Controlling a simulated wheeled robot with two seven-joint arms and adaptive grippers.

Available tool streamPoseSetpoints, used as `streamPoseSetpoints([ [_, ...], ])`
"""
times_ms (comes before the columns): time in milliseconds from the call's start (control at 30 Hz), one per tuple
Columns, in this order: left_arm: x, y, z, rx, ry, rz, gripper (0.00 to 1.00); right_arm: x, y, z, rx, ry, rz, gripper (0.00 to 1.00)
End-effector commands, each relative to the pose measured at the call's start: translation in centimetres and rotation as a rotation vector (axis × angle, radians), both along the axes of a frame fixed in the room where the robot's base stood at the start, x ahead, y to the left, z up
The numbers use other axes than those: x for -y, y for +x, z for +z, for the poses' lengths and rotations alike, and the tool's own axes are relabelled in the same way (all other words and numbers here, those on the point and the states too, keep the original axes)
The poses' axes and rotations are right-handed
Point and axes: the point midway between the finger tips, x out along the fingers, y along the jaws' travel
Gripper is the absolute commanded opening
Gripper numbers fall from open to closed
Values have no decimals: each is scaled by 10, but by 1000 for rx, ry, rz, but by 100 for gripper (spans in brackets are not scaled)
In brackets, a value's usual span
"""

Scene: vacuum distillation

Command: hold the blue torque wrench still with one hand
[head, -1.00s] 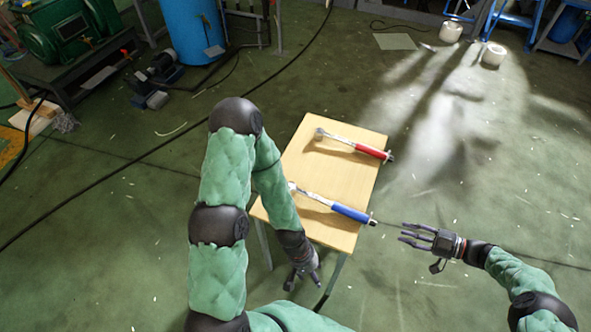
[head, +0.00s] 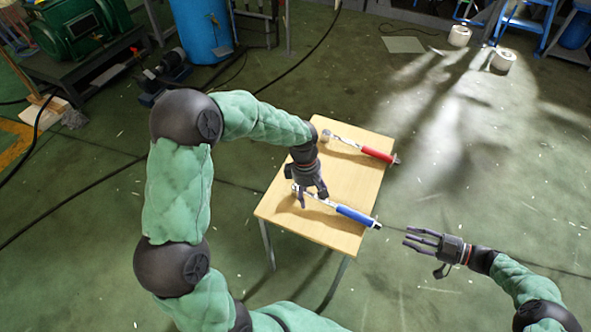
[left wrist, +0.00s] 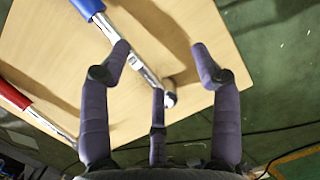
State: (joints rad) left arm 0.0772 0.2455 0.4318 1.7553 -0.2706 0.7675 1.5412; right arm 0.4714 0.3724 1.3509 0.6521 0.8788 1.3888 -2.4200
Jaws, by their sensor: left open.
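The blue torque wrench (head: 352,213) lies on the small wooden table (head: 290,222), its blue handle toward the front right edge and its steel head toward the left. My left gripper (head: 311,198) is open above the wrench's head end. In the left wrist view, the blue wrench's steel shaft (left wrist: 133,60) runs between the spread fingers of my left gripper (left wrist: 160,75); I cannot tell whether they touch it. My right gripper (head: 418,240) is right of the table, fingers extended and apart from the wrench, apparently holding nothing.
A red-handled wrench (head: 375,153) lies farther back on the table and also shows in the left wrist view (left wrist: 15,95). A blue barrel (head: 202,30) and a green machine (head: 75,28) stand at the back left.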

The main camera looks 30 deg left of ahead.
Motion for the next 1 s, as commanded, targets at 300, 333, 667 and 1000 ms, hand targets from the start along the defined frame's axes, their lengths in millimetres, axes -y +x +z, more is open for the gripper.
streamPoseSetpoints([
  [300,-63,34,32,71,156,159,63,0,0,0,0,0,0,39],
  [333,-65,35,32,73,161,164,63,0,0,0,0,0,0,39],
  [667,-68,37,1,73,169,173,63,0,0,0,0,0,0,39],
  [1000,-68,40,-52,76,167,173,63,0,0,0,0,0,0,39],
])
